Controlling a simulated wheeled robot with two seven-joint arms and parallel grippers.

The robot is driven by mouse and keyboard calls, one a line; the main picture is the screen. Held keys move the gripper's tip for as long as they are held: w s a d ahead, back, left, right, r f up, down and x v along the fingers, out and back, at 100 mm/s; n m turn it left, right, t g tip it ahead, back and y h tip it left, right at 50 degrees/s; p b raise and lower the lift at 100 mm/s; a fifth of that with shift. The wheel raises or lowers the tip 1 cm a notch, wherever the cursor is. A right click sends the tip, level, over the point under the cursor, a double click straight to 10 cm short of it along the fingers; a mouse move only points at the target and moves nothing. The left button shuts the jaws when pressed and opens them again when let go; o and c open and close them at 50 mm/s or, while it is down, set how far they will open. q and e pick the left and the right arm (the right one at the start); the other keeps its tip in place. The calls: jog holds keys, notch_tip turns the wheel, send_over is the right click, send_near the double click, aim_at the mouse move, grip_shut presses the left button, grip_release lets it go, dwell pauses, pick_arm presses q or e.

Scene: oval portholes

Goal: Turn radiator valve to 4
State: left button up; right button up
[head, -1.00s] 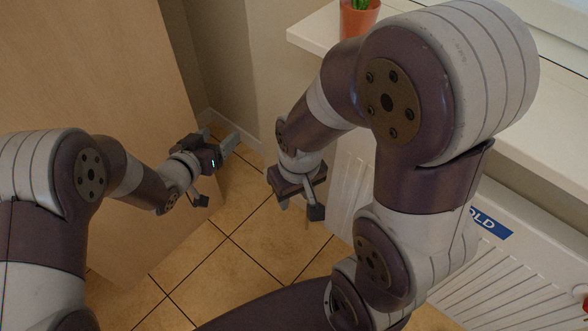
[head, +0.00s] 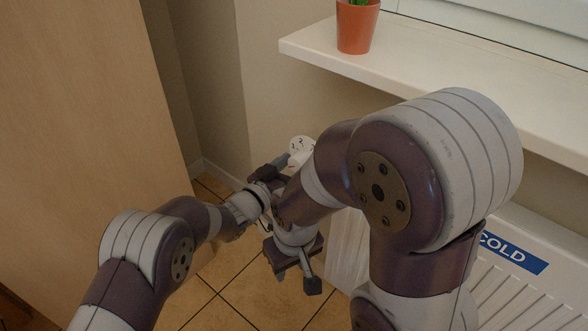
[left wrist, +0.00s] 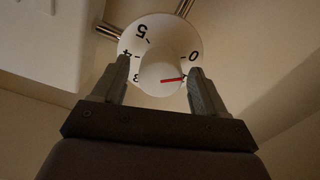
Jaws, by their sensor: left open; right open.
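The radiator valve (left wrist: 158,28) is a white round dial with black numbers and a paler centre knob (left wrist: 158,68). A red pointer line on the knob points to the right, just below the 0; the 5, 4 and 3 lie on the left side. In the head view the valve (head: 301,145) shows near the wall, partly hidden by my arms. My left gripper (left wrist: 158,72) is open, with one finger on each side of the knob; I cannot tell whether they touch it. It also shows in the head view (head: 283,166). My right gripper (head: 296,281) is open and empty, pointing down, lower and nearer.
A white radiator (head: 500,285) with a blue COLD label (head: 514,253) stands at the right under the windowsill (head: 440,68). A plant pot (head: 357,28) stands on the sill. A wooden cabinet (head: 80,110) fills the left. My right arm passes close to my left gripper.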

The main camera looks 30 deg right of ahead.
pick_arm(q)
jog(key=c, duration=1.1)
jog(key=shift+o, duration=0.2)
